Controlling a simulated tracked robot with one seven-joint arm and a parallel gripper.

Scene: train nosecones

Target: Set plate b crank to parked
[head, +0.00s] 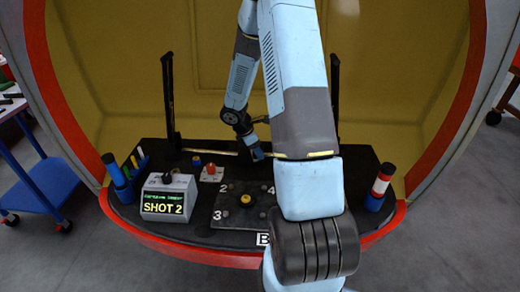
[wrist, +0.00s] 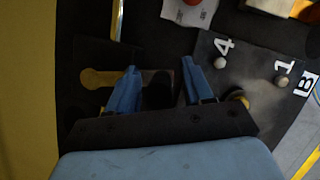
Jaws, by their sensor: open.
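Plate b (head: 232,217) is a dark square plate on the black table, with a white B label (head: 263,239) at its front edge. The numbers 2, 3 and 4 show on it in the head view; its right side is behind my arm. A yellow-topped round knob (head: 246,199) stands at its middle; which way its crank points I cannot tell.
A yellow keyhole-shaped piece (wrist: 95,79) lies near my left finger. The SHOT 2 display box (head: 168,197) stands left of the plate, with a small red-knobbed block (head: 211,173) behind. Blue cylinders (head: 116,177) and a red-white-blue one (head: 380,187) stand at the table's sides.

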